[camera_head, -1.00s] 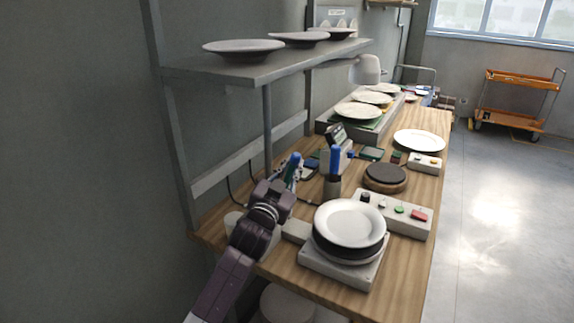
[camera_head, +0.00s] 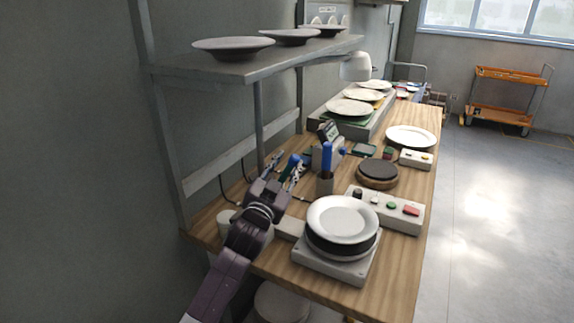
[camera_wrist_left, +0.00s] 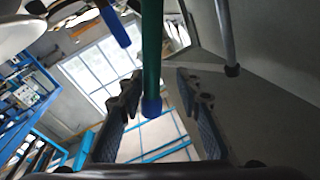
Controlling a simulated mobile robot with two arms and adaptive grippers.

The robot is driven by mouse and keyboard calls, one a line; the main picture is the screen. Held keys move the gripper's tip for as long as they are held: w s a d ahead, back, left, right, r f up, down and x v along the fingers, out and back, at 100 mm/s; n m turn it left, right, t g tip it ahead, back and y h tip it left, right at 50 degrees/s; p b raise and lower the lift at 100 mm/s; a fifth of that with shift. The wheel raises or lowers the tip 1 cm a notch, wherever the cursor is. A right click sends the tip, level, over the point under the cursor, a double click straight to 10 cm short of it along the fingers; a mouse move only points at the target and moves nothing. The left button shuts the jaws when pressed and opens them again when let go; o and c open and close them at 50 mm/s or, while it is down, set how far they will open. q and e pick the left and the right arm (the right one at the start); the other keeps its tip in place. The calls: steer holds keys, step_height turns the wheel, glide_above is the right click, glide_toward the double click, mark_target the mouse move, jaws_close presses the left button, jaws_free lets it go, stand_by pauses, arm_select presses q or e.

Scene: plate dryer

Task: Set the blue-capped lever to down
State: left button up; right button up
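The blue-capped lever shows in the left wrist view as a green rod with a blue cap (camera_wrist_left: 152,106), its cap in the gap between my left fingers. In the head view, blue and green of it show partly behind the gripper; its base is hidden. My left gripper (camera_wrist_left: 160,108) is open around the capped end, with a visible gap to each finger. In the head view this gripper (camera_head: 284,167) is above the back left of the worktop. Contact with the lever cannot be seen. My right gripper is not in view.
A stack of plates (camera_head: 343,220) sits on a pale base in front. A button panel (camera_head: 388,208) is beside it. A wall shelf (camera_head: 262,64) with plates hangs above.

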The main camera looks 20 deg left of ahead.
arm_select(q)
steer(key=shift+s+f, duration=0.1)
steer(key=shift+s, duration=0.05)
steer(key=s+f, duration=0.1)
steer(key=s, duration=1)
steer(key=shift+s+d, duration=0.15)
steer(key=shift+s, duration=0.2)
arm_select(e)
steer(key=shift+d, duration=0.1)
arm_select(q)
steer(key=shift+f, duration=0.15)
